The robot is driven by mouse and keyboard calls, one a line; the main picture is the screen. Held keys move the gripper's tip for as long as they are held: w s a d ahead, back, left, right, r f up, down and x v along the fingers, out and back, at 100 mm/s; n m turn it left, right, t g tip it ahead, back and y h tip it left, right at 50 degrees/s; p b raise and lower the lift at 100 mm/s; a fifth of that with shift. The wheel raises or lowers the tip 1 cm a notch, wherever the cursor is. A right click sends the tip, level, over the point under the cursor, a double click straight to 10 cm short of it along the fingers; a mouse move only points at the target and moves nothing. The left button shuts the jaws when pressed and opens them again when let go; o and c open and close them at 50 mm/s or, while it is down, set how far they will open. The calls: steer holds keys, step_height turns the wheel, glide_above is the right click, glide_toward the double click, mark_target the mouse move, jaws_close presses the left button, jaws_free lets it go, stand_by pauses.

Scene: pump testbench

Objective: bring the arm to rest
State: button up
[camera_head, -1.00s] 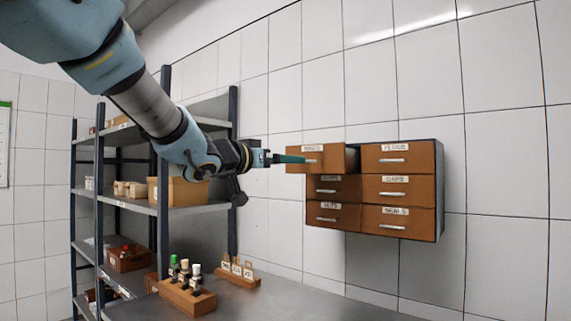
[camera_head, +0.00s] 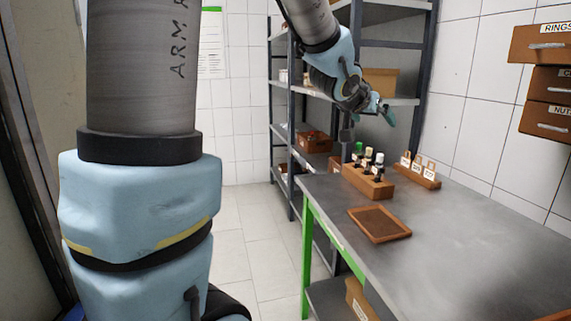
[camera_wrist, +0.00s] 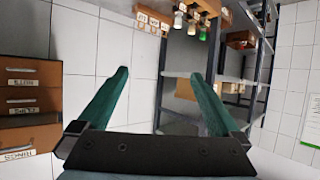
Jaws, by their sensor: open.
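My gripper (camera_head: 384,110) is raised above the far end of the workbench, in front of the shelving rack, in the head view. In the wrist view its two green fingers (camera_wrist: 160,98) stand wide apart with nothing between them. My arm comes down from the top of the head view and bends at the wrist. The gripper touches nothing that I can see.
The workbench (camera_head: 460,230) holds a wooden block with several bottles (camera_head: 368,183), a rack of labelled tags (camera_head: 418,170) and an empty brown tray (camera_head: 380,223). Wall drawers (camera_head: 540,85) are at the right; the RINGS drawer sticks out. A shelving rack (camera_head: 345,100) stands behind.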

steer(key=a+f+n+g+y, duration=0.15)
steer(key=a+f+y, duration=0.25)
steer(key=a+f, duration=0.55)
steer(key=s+a+f+n+g+y, duration=0.1)
steer(key=s+a+f+n+g, duration=0.1)
steer(key=s+a+f, duration=0.3)
steer(key=s+a+f+n+g+y, duration=0.2)
steer(key=s+a+f+g, duration=0.3)
steer(key=s+a, duration=0.7)
steer(key=shift+a+f+n+y, duration=0.3)
steer(key=shift+a+f+n, duration=0.15)
steer(key=shift+a+f, duration=0.3)
steer(key=shift+w, duration=0.1)
